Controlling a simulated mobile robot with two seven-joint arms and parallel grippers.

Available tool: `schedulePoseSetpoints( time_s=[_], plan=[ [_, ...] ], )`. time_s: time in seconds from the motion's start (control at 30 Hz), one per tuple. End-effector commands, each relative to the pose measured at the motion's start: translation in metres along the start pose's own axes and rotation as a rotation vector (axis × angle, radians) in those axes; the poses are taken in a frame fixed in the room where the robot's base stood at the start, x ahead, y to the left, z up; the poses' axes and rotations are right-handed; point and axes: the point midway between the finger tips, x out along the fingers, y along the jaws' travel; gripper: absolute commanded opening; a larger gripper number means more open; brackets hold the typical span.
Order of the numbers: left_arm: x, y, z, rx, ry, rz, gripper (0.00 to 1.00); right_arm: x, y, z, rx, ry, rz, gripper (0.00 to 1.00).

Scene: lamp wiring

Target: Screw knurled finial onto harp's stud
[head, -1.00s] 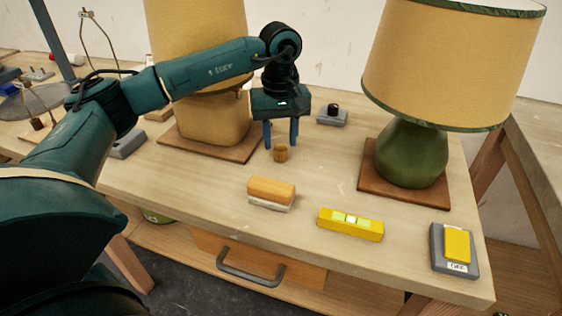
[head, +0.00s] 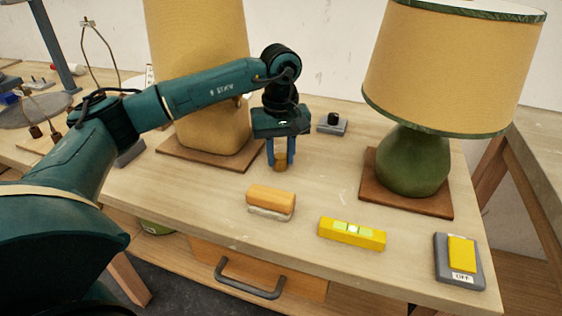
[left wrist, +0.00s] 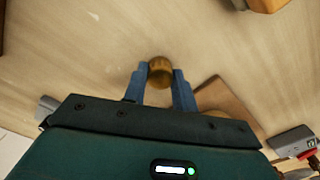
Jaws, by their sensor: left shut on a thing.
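The finial is a small brass-brown knurled piece (head: 280,162) on the workbench, between the two lamps. My left gripper (head: 280,158) is above it, with its blue fingers pointing down and shut on its sides. In the left wrist view the finial (left wrist: 160,71) sits between the two fingertips (left wrist: 160,76). The finial appears to be at the bench top; I cannot tell if it is lifted at all. A wire harp (head: 100,45) stands at the far left, behind my left arm; its stud is too small to make out clearly. My right gripper is not in view.
A tan lamp (head: 205,130) stands behind my left arm, and a green lamp (head: 412,160) stands at the right. An orange-topped block (head: 270,200), a yellow level (head: 351,232) and a yellow switch (head: 461,254) lie along the front. A small grey box (head: 332,127) is at the back.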

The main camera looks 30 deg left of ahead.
Motion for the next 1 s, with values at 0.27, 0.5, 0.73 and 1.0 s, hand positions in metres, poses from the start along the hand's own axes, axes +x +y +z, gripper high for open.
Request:
schedulePoseSetpoints(
  time_s=[0.27, 0.5, 0.73, 1.0],
  plan=[
    [-0.019, 0.000, 0.000, 0.000, 0.001, 0.001, 0.07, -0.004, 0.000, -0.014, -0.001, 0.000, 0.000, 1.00],
    [-0.038, 0.000, 0.000, 0.000, 0.000, 0.001, 0.07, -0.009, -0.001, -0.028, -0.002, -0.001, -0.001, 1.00],
    [-0.051, 0.000, 0.000, 0.000, 0.000, 0.001, 0.07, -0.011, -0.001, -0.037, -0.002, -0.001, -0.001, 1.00],
    [-0.050, 0.000, 0.000, 0.000, 0.000, 0.001, 0.07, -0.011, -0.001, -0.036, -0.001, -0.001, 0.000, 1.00]
  ],
)
